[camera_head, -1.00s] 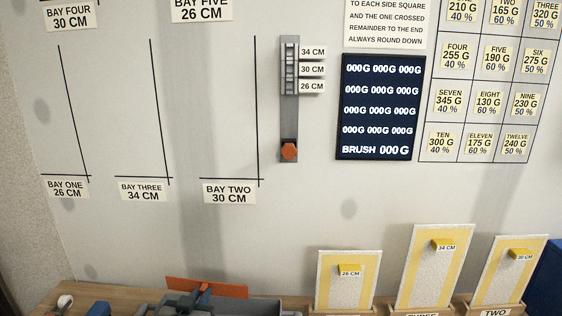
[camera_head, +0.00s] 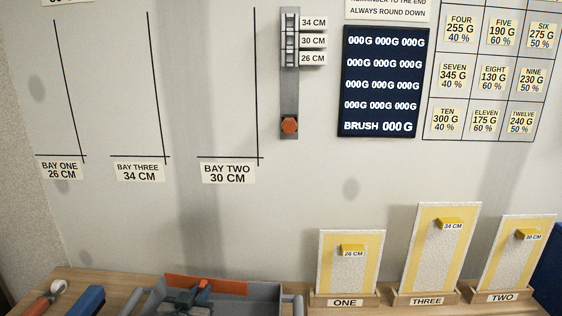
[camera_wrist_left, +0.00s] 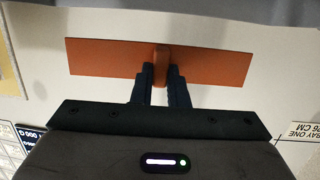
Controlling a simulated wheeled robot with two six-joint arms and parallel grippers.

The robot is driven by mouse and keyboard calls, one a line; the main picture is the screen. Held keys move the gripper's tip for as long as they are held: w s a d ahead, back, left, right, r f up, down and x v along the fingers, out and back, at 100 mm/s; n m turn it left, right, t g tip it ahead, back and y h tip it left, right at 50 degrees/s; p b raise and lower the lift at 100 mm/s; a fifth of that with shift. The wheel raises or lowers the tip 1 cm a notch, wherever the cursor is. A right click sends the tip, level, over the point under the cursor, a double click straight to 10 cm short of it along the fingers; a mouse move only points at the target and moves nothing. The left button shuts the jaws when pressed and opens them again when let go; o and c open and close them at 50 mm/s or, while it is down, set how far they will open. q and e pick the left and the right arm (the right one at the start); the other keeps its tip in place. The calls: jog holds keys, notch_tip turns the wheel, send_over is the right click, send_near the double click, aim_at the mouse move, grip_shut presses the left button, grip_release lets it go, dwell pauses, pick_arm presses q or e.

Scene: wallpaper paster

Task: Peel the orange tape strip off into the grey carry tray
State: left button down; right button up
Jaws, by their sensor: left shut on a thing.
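The orange tape strip (camera_head: 236,286) shows in the head view within the outline of the grey carry tray (camera_head: 270,292), close to its far wall. My left gripper (camera_head: 202,288) is over the tray, in front of the strip. In the left wrist view the strip (camera_wrist_left: 210,63) spans most of the picture, and my left gripper (camera_wrist_left: 161,75) is shut on its raised orange tab. Whether the strip touches the tray cannot be told. My right gripper is not in view.
Three yellow-edged boards, one (camera_head: 348,264), three (camera_head: 439,246) and two (camera_head: 515,255), stand on the bench right of the tray. The wall above is clear up to the bay marks.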

pick_arm(q)
jog(key=c, duration=1.3)
grip_release()
jog(key=shift+c, duration=0.2)
